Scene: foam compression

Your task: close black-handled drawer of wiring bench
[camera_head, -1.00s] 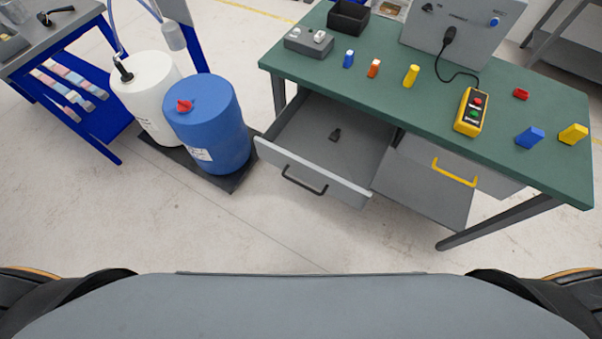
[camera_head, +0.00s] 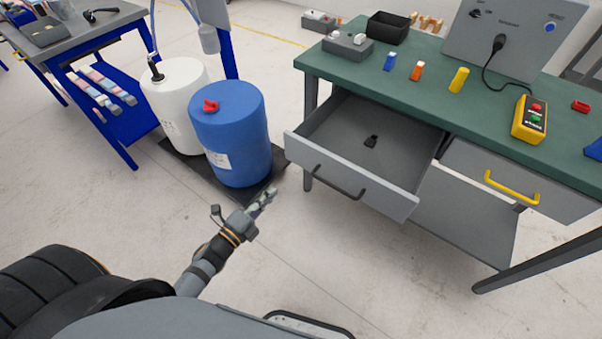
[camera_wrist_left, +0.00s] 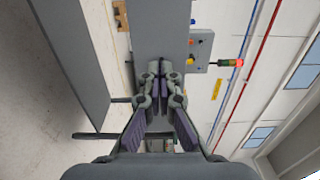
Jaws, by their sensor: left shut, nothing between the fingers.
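The black-handled drawer (camera_head: 350,184) of the green-topped wiring bench (camera_head: 440,95) is pulled open in the head view. Its black handle (camera_head: 338,182) is on the grey front, and a small dark item (camera_head: 371,142) lies inside. My left gripper (camera_head: 268,196) is shut and empty, in front of and left of the drawer front, apart from it. Its fingers (camera_wrist_left: 160,105) also show in the left wrist view, with a grey surface beyond them. My right gripper is not in view.
A yellow-handled drawer (camera_head: 520,180) is right of the open one. A blue drum (camera_head: 232,135) and a white drum (camera_head: 172,100) stand on a dark pallet (camera_head: 262,194) at left. A grey table with a blue frame (camera_head: 115,137) is further left. Floor before the drawer is clear.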

